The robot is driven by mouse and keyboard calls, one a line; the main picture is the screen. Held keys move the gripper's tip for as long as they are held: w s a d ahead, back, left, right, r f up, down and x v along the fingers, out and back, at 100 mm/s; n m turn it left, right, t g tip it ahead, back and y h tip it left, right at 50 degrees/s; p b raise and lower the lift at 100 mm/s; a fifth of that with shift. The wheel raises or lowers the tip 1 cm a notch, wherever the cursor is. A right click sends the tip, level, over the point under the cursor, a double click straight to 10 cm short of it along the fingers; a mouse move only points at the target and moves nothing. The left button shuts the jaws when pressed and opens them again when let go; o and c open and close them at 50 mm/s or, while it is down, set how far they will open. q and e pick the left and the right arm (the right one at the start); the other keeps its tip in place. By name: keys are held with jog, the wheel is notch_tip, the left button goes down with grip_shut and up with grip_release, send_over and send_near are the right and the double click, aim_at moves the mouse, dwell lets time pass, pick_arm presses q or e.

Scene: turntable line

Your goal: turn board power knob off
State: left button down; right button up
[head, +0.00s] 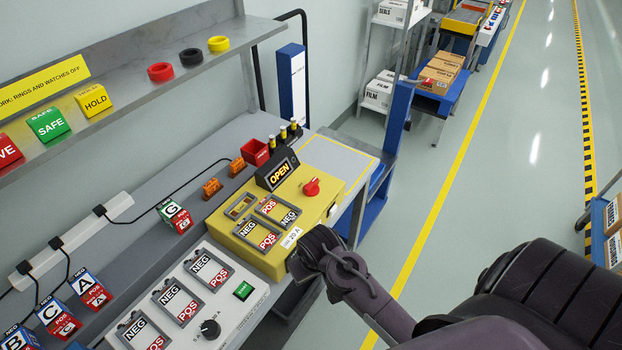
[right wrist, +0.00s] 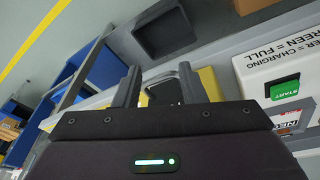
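The yellow power board (head: 330,215) sits on the bench, with a red knob (head: 312,187) near its back right corner. The knob's handle points up and slightly left in the head view. My left gripper is out of view.
The white charger panel (head: 252,305) with a black dial (head: 210,329) and green START button (head: 243,290) lies left of the board. A shelf (head: 150,85) with rings and signs hangs above. The aisle floor (head: 510,160) is clear on the right.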

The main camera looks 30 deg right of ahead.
aim_at(311, 183)
jog(key=w+d+r+m, duration=0.2)
jog(key=w+d, duration=0.1)
jog(key=w, duration=0.1)
jog(key=w+d+r+m+g, duration=0.1)
jog(key=w+d+r+m, duration=0.1)
jog(key=w+d+m, duration=0.1)
jog(key=w+d+r+m, duration=0.2)
jog(key=w+d+r, duration=0.1)
jog(key=w, duration=0.4)
jog(key=shift+d+h+p, duration=0.3)
jog(key=shift+d, duration=0.5)
jog(key=w+d+r+m, duration=0.1)
jog(key=w, duration=0.1)
jog(key=w+d+r+m+g+y, duration=0.1)
jog(key=w+m, duration=0.1)
jog(key=w, duration=0.1)
jog(key=w+d+r+m, duration=0.1)
jog(key=w+r+m, duration=0.1)
jog(key=shift+w+d+g, duration=0.3)
jog(key=shift+w+d, duration=0.05)
jog(key=shift+w+r+m+y, duration=0.15)
jog(key=shift+r+m+y, duration=0.1)
jog(key=shift+m+y, duration=0.05)
notch_tip(311, 183, down, 8)
jog(key=shift+r+p, duration=0.2)
jog(key=shift+p, duration=0.45)
grip_shut()
